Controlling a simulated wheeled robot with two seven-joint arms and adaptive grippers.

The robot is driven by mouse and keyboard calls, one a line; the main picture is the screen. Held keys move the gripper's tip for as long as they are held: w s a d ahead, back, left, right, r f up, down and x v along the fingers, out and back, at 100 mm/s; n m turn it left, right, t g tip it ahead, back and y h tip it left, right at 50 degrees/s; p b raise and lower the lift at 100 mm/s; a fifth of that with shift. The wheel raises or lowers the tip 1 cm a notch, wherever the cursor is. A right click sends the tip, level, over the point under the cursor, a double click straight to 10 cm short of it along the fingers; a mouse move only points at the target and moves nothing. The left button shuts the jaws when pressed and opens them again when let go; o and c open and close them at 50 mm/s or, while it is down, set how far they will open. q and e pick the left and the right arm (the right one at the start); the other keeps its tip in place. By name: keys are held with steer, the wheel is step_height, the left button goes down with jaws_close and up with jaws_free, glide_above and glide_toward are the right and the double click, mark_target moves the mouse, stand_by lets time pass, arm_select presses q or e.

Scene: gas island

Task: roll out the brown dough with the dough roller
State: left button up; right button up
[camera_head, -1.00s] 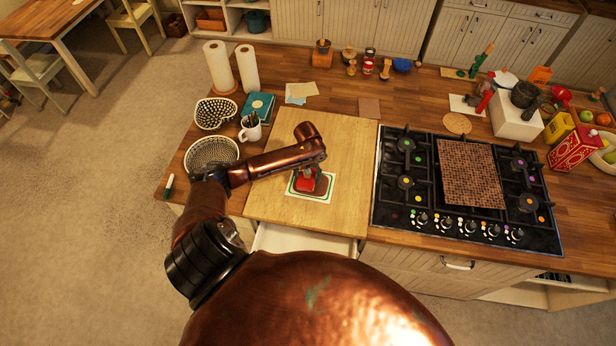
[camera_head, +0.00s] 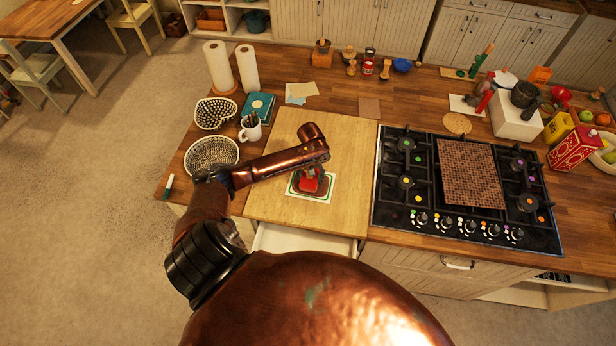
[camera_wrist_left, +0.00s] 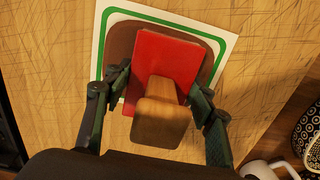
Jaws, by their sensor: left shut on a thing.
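The brown dough (camera_wrist_left: 122,42) lies on a white sheet with a green border (camera_wrist_left: 228,38), on the wooden board (camera_head: 342,135). The dough roller shows as a red block with a wooden handle (camera_wrist_left: 160,112) in the left wrist view. Its red part (camera_head: 311,187) also shows in the head view, over the dough. My left gripper (camera_wrist_left: 160,90) is shut on the roller, with a finger on each side of it. The roller covers the middle of the dough, and I cannot tell how firmly it touches. My right gripper is not in view.
The gas hob (camera_head: 391,187) stands right of the board. Left of the board are a mug with utensils (camera_head: 250,133) and two patterned bowls (camera_head: 211,152) (camera_head: 214,114). A drawer (camera_head: 290,240) below the board's front edge is open.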

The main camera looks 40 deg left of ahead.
arm_select(q)
steer(key=shift+w+d+f, duration=0.1)
steer(key=shift+d+f, duration=0.05)
steer(key=shift+d, duration=0.35)
steer(key=shift+w+d+f, duration=0.1)
steer(key=shift+d+f, duration=0.05)
steer(key=shift+d, duration=0.35)
steer(key=shift+w+a+r, duration=0.1)
steer(key=shift+w+r, duration=0.05)
steer(key=shift+r, duration=1.5)
steer(key=shift+w+a+r, duration=0.1)
steer(key=shift+r, duration=1.5)
